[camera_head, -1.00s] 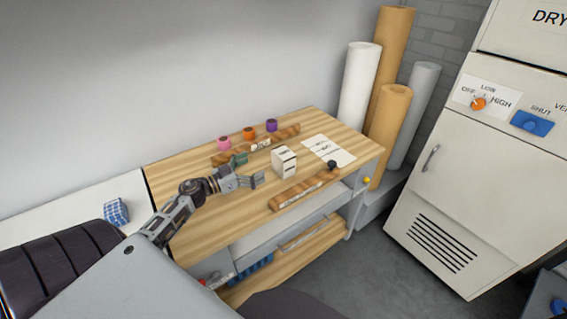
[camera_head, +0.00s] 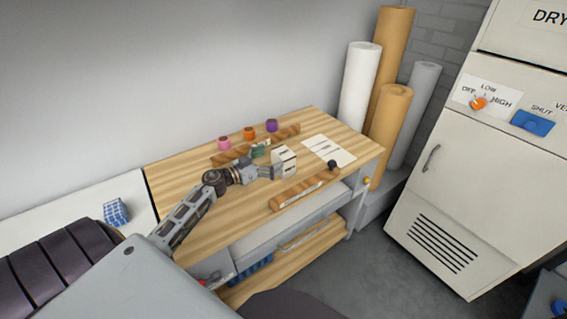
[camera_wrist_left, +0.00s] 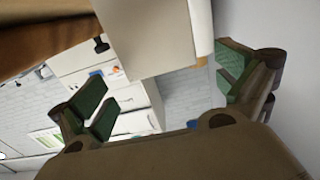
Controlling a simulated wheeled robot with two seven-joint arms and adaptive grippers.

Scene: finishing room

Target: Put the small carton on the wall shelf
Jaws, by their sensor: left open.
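The small carton (camera_head: 288,157) is a white box with dark marks, standing upright on the wooden bench (camera_head: 205,225). In the left wrist view a large pale box face, which looks like the carton (camera_wrist_left: 155,38), fills the top middle. My left gripper (camera_head: 267,161) is open and close to the carton's left side in the head view. In the left wrist view its green-padded fingers (camera_wrist_left: 165,92) are spread, with the carton ahead between them. I cannot tell whether a finger touches it. I see no wall shelf.
A wooden rack (camera_head: 232,157) with pink, orange and purple pots lies behind the gripper. A wooden bar (camera_head: 303,188) with a dark knob lies in front of the carton. A paper sheet (camera_head: 329,150) lies to its right. Tall rolls (camera_head: 358,85) stand beyond the bench.

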